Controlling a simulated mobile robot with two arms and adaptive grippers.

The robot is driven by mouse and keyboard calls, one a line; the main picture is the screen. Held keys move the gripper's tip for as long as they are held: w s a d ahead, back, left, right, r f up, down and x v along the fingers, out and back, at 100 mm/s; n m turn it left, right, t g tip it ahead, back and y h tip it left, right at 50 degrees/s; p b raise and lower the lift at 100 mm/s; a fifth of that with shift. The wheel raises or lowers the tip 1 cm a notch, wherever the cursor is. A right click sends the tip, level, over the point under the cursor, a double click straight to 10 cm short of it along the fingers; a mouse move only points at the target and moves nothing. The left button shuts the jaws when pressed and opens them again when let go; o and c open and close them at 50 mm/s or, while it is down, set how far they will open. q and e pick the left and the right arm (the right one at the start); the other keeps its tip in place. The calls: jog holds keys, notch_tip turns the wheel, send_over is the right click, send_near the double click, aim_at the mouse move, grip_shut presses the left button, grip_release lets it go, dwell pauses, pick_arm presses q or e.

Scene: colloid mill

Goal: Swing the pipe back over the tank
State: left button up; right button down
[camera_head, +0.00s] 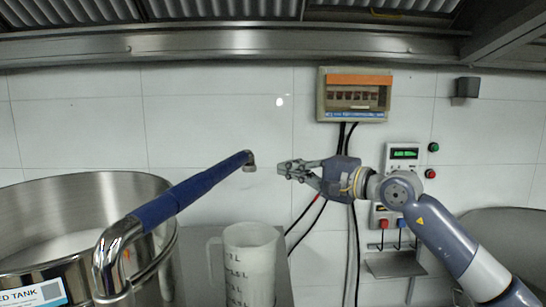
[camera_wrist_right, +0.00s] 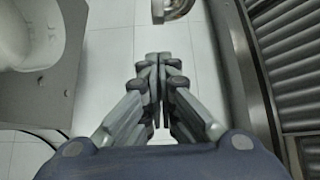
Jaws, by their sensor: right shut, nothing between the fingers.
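The pipe (camera_head: 190,190) has a blue sleeve and a bare steel elbow at the lower left. It slants up to the right, and its open steel end points out past the right rim of the steel tank (camera_head: 150,262). My right gripper (camera_head: 281,169) is shut and empty, just right of the pipe's end with a gap between. In the right wrist view the shut fingertips (camera_wrist_right: 157,58) meet, and the metal pipe end (camera_wrist_right: 172,10) shows at the top edge beyond them. My left gripper is out of view.
A clear measuring jug (camera_head: 248,262) stands below the pipe's end. A breaker box (camera_head: 354,95) and a control panel (camera_head: 404,154) are on the tiled wall, with cables hanging behind my right arm. A steel vessel (camera_head: 510,235) is at the right. A steel hood (camera_head: 240,42) runs overhead.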

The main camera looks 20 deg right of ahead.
jog(key=a+p, duration=0.1)
jog(key=a, duration=0.1)
jog(key=w+a+p, duration=0.1)
jog(key=a, duration=0.1)
jog(key=shift+w+a, duration=0.1)
dwell(0.3)
